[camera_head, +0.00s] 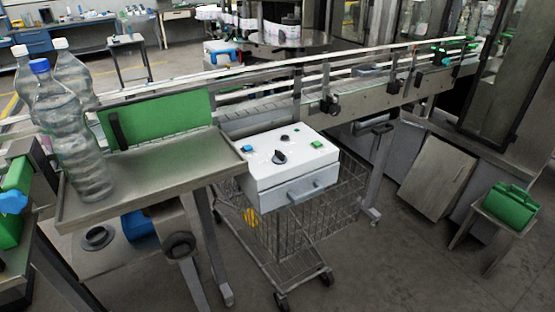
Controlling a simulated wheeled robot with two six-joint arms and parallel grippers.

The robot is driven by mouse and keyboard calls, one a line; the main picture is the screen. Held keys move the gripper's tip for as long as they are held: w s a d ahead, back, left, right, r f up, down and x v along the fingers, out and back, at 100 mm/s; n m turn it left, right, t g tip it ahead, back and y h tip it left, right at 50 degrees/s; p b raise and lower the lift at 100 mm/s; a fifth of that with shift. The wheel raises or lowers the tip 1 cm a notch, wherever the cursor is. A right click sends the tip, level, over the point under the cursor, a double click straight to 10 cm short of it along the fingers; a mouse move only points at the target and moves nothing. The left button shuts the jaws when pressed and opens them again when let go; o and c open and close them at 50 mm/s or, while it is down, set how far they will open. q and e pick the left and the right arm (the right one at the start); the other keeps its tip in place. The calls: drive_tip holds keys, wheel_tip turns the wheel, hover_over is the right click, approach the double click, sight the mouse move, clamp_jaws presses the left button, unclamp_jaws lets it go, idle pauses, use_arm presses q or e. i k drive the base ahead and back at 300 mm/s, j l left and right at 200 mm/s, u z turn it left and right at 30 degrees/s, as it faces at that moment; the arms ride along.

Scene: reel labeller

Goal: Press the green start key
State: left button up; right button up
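The green start key (317,144) is a small square on the right side of the top of a white control box (262,186). Nothing covers the green key. Neither of my grippers shows in the head view.
A metal table (150,178) left of the box holds several clear bottles (75,130) and a green panel (158,118). A wire cart (300,235) is below the box. A conveyor (375,98) runs behind. A green case (512,205) rests on a stool at right.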

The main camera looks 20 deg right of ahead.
sight(317, 143)
drive_tip(key=i+l+z, duration=0.2)
drive_tip(key=i+l, duration=0.15)
drive_tip(key=i+l+z, duration=0.15)
drive_tip(key=i, duration=0.3)
drive_tip(key=i+l+z, duration=0.2)
drive_tip(key=i+l, duration=0.15)
drive_tip(key=i, duration=0.05)
